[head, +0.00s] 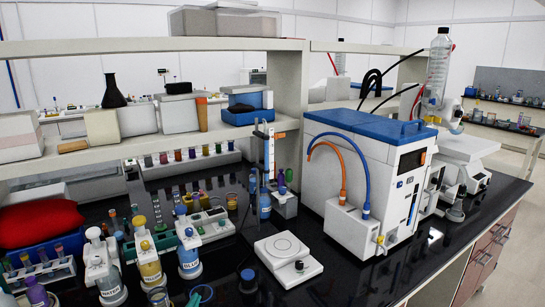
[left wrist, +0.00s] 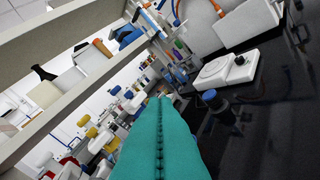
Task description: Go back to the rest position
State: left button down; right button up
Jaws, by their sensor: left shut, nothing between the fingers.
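My left gripper (left wrist: 163,100) fills the lower middle of the left wrist view. Its two teal fingers are pressed together along a dark seam, with nothing between them. It points toward the crowded bench and touches nothing that I can see. In the head view no gripper shows clearly; a small teal shape at the bottom edge is too cut off to name. My right gripper is in neither view.
The black bench (head: 370,270) holds a white stirrer plate (head: 288,260), a dark blue-capped bottle (head: 248,281), several wash bottles (head: 188,255) and tube racks. A white and blue machine (head: 365,185) stands right. A shelf (head: 150,47) spans above. The front right bench is bare.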

pick_arm(q)
jog(key=s+a+f+n+g, duration=0.1)
jog(key=s+f+g, duration=0.1)
jog(key=s+f, duration=0.2)
jog(key=s+a+f+n+g+y, duration=0.1)
jog(key=s+f+n+g, duration=0.1)
jog(key=s+f+g, duration=0.1)
jog(key=s+a+f+n+g+y, duration=0.1)
jog(key=s+a+f+n+g, duration=0.1)
jog(key=s+f, duration=0.3)
jog(key=shift+a+g, duration=0.1)
jog(key=shift+g, duration=0.2)
jog(key=s+f+n+g, duration=0.1)
jog(key=s+f+g, duration=0.2)
jog(key=s, duration=0.4)
jog(key=s+f+n+g, duration=0.1)
jog(key=s+f+g, duration=0.15)
jog(key=s, duration=0.35)
notch_tip(320, 180, down, 27)
jog(key=s+g+b, duration=0.1)
jog(key=s+g, duration=0.1)
jog(key=s+a+f+g, duration=0.1)
jog(key=s+a+f, duration=0.2)
jog(key=s+f, duration=1.3)
jog(key=shift+s+f+b, duration=0.35)
jog(key=shift+f+b, duration=0.05)
jog(key=shift+f, duration=0.05)
